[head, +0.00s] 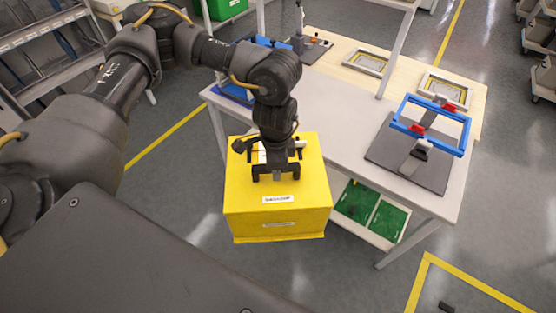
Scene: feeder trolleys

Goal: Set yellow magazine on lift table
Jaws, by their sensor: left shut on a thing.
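The yellow magazine (277,218) is a box with white labels on its top and front. It is in the middle of the head view, in front of the white workbench. My left gripper (276,173) points down over its top and is shut on the magazine at its top fitting. The exact contact is partly hidden by the gripper. What lies under the magazine is hidden, so I cannot tell whether it hangs or rests on something. I cannot make out a lift table for certain. My right gripper is not in view.
The white workbench (345,130) stands behind and right, bearing a blue frame fixture (432,144) on a dark plate. Green boards (372,212) lie on its lower shelf. A grey rack (55,50) is at the far left. Floor at lower right is mostly clear, with yellow marking lines.

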